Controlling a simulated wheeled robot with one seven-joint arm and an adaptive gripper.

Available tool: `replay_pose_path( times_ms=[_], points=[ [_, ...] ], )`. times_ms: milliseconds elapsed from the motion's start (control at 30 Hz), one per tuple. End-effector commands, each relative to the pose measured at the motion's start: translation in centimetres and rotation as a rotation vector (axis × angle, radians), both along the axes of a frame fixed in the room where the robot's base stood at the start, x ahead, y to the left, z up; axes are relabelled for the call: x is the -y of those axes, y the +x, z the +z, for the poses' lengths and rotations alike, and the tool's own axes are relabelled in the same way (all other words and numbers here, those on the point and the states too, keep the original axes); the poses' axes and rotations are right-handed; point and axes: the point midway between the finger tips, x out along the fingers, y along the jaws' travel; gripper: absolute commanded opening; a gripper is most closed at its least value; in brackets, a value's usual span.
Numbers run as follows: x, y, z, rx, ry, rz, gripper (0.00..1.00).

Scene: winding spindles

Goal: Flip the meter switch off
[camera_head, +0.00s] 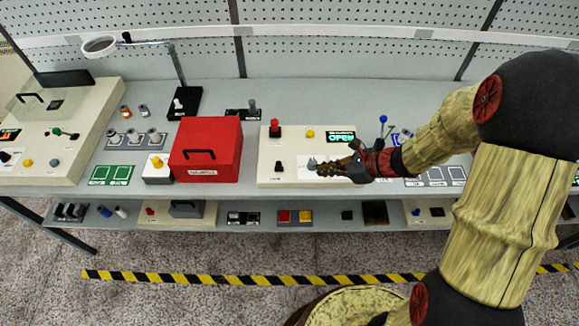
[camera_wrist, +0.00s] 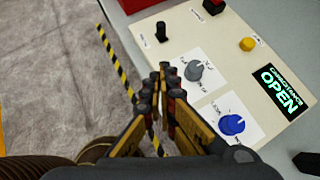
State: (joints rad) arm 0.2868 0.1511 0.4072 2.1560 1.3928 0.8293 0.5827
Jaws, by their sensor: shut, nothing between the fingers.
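The cream meter panel (camera_head: 270,148) stands on the bench. It carries a small black upright lever switch (camera_wrist: 161,32), also visible in the head view (camera_head: 278,167); its on or off position is not clear. A lit green display (camera_wrist: 284,90) reads OPEN. A grey knob (camera_wrist: 193,70) and a blue knob (camera_wrist: 231,124) sit on white labels too small to read. My gripper (camera_wrist: 166,72) is shut and empty, its fingertips above the panel's front edge beside the grey knob. In the head view my gripper (camera_head: 322,168) reaches in from the right.
A red box (camera_head: 206,151) with a black handle stands left of the panel. The panel also has a red button (camera_head: 275,129) and a yellow button (camera_head: 310,133). A blue-topped lever (camera_head: 383,120) stands behind my wrist. A lower shelf holds several small controls.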

Motion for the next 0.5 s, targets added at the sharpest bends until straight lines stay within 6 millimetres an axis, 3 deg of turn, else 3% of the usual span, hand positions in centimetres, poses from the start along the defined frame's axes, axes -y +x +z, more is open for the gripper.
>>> replay_pose_path(
  times_ms=[333,500],
  points=[
    [-0.2,0.0,-0.1,0.0,-0.001,0.003,0.0],
    [-1.3,0.6,-1.4,-0.001,-0.001,0.005,0.0]
  ],
)
